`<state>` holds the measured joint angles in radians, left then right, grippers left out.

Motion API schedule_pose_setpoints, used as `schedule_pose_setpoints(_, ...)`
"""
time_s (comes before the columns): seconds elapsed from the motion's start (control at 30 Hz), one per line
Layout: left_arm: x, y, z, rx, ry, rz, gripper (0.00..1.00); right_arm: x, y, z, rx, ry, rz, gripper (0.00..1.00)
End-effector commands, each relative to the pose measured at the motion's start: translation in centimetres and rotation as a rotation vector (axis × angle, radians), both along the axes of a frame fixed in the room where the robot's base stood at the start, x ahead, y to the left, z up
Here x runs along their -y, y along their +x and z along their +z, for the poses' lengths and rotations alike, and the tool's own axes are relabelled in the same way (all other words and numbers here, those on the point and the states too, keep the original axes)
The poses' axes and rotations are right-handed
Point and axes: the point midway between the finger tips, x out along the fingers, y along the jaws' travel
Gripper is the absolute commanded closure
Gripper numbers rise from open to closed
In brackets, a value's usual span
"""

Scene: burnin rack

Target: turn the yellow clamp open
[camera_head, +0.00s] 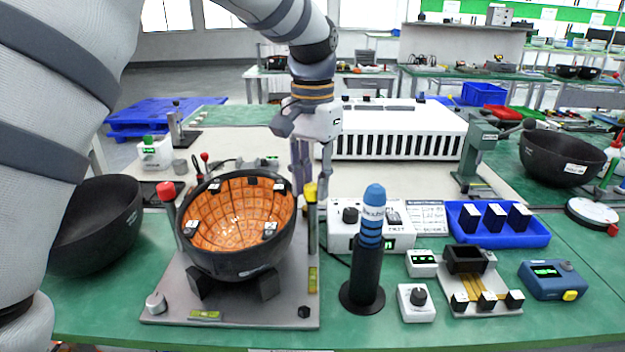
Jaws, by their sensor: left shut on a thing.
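The yellow clamp (310,193) is a small yellow knob on top of a post, at the right rim of a black bowl. The bowl (237,226) has an orange tiled inside and sits on a grey base plate (240,313). My left gripper (311,184) comes down from above and is shut on the yellow clamp, with a finger on either side of it. The fingers partly hide the clamp, and its exact turn cannot be told. A red clamp (166,191) tops a post at the bowl's left rim. My right gripper is not in view.
A black stand with a blue-banded tool (371,235) rises just right of the base plate. A white control box (345,238) stands behind it. A blue tray (500,238), small devices and a dark bowl (95,225) also occupy the green bench. A white rack (395,128) stands behind.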

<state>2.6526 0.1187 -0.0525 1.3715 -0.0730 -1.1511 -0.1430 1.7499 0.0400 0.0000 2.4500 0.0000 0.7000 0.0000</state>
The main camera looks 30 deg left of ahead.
Motion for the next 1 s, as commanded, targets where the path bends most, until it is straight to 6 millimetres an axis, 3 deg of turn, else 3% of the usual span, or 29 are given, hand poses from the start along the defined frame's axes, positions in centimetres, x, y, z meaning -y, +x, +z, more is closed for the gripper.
schedule_pose_setpoints(0.3, 0.0, 0.0, -0.1, -0.001, -0.001, 0.0, 1.0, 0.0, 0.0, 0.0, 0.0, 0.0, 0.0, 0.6)
schedule_pose_setpoints(0.33, 0.0, 0.0, -0.1, -0.001, -0.001, 0.0, 0.69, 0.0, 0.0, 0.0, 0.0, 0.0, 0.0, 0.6)
schedule_pose_setpoints(0.4, 0.0, 0.0, -0.1, -0.001, 0.0, 0.0, 0.56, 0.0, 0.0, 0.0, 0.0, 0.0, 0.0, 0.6)
schedule_pose_setpoints(0.73, 0.0, 0.0, 0.4, 0.001, 0.0, 0.0, 0.56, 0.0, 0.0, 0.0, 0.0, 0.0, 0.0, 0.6)
schedule_pose_setpoints(0.87, 0.0, 0.1, 3.1, 0.005, 0.001, 0.0, 0.56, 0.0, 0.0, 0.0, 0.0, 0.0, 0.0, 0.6)
schedule_pose_setpoints(1.0, 0.0, 0.1, 7.0, 0.005, 0.001, 0.0, 0.56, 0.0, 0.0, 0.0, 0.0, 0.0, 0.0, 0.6)
